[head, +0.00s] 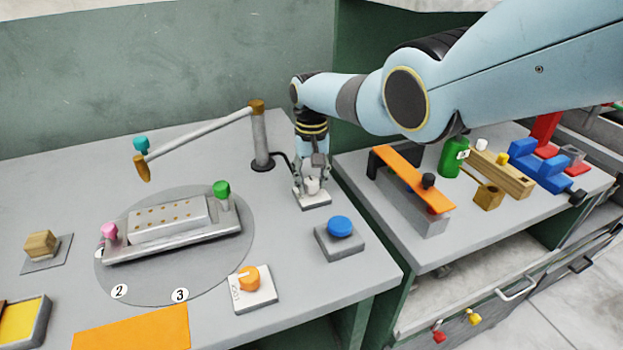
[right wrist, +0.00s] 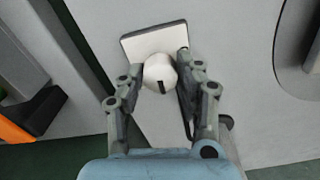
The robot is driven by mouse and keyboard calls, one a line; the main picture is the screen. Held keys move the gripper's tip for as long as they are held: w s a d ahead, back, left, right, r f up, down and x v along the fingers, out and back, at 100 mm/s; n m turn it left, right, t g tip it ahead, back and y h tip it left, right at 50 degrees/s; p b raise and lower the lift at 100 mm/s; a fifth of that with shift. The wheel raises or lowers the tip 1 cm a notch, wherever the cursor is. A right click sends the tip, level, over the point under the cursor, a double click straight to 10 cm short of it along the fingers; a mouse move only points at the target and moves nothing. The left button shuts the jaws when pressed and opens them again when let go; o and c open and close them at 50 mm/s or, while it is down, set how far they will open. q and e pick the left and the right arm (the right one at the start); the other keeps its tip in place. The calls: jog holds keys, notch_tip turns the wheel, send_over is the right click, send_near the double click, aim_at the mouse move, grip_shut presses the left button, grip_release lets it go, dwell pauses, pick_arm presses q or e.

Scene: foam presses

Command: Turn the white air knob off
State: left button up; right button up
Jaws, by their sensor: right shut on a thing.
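The white air knob (head: 312,185) sits on a pale square plate (head: 316,202) on the grey bench, near its right edge. In the right wrist view the white knob (right wrist: 159,73) is round with a dark mark on its face, in front of its white plate (right wrist: 152,40). My right gripper (head: 312,183) points down at the knob. In the right wrist view my right gripper's fingers (right wrist: 166,80) are on both sides of the knob and shut on it. My left gripper is not in view.
A grey post with a swing arm (head: 205,133) stands just left of my gripper. A blue button (head: 340,226) on a grey box and an orange knob (head: 249,279) are nearer the front. A round plate with a mould (head: 180,290) lies left. An orange-topped block (head: 415,180) stands on the right bench.

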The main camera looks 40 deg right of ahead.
aim_at(311, 181)
jog(key=o, duration=1.1)
jog(key=shift+o, duration=0.2)
notch_tip(311, 181, up, 12)
dwell(0.3)
